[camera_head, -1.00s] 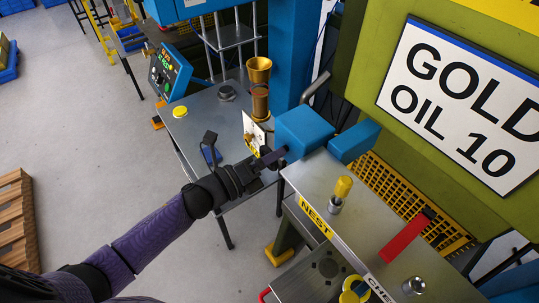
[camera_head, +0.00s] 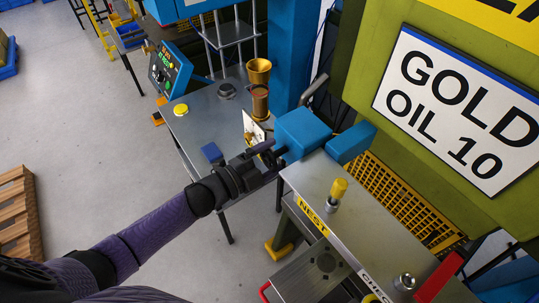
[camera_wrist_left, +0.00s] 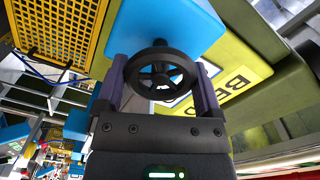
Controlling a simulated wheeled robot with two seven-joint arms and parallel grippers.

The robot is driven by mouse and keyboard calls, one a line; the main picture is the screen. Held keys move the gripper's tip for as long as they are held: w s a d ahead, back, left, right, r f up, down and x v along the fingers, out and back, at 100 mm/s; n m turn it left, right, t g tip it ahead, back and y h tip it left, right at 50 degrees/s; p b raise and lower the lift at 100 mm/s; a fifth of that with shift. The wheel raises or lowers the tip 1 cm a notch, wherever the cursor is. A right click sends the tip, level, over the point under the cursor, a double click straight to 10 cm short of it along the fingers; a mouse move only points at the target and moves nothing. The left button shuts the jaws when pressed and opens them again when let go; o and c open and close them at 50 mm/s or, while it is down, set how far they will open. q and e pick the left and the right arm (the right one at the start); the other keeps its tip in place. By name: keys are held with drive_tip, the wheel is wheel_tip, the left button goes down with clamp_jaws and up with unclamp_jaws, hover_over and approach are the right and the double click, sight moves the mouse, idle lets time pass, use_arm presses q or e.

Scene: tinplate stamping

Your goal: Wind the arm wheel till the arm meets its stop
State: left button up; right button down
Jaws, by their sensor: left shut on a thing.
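The arm wheel (camera_wrist_left: 160,72) is a black spoked handwheel beside a blue housing, seen close up in the left wrist view. My left gripper (camera_wrist_left: 159,84) has one finger on each side of its rim and is shut on it. In the head view my left gripper (camera_head: 266,157) reaches in from the left to the blue housing (camera_head: 303,133); the wheel is mostly hidden there. A red bar (camera_head: 440,278), which looks like the arm, lies over the right bench near the bottom edge. Its outer end is cut off or hidden. My right gripper is out of view.
The grey bench top (camera_head: 322,178) carries a yellow-topped post (camera_head: 337,192) and a metal knob (camera_head: 404,282). A yellow grille (camera_head: 400,195) stands behind.

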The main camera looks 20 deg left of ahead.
use_arm(q)
drive_tip(key=n, duration=0.4)
drive_tip(key=shift+n+p, duration=0.3)
drive_tip(key=shift+p, duration=0.1)
drive_tip(key=n, duration=0.3)
drive_tip(key=shift+a+n, duration=0.1)
drive_tip(key=shift+n, duration=0.3)
drive_tip(key=n, duration=0.3)
drive_tip(key=shift+n+p, duration=0.3)
drive_tip(key=n, duration=0.3)
drive_tip(key=shift+n, duration=0.3)
drive_tip(key=n, duration=0.3)
drive_tip(key=shift+w+a+n, duration=0.1)
drive_tip(key=shift+n, duration=0.2)
drive_tip(key=n+b, duration=0.1)
drive_tip(key=n, duration=0.3)
drive_tip(key=n+b, duration=0.1)
drive_tip(key=n, duration=0.3)
drive_tip(key=shift+f, duration=0.1)
drive_tip(key=shift+n+b, duration=0.65)
drive_tip(key=shift+n, duration=1.25)
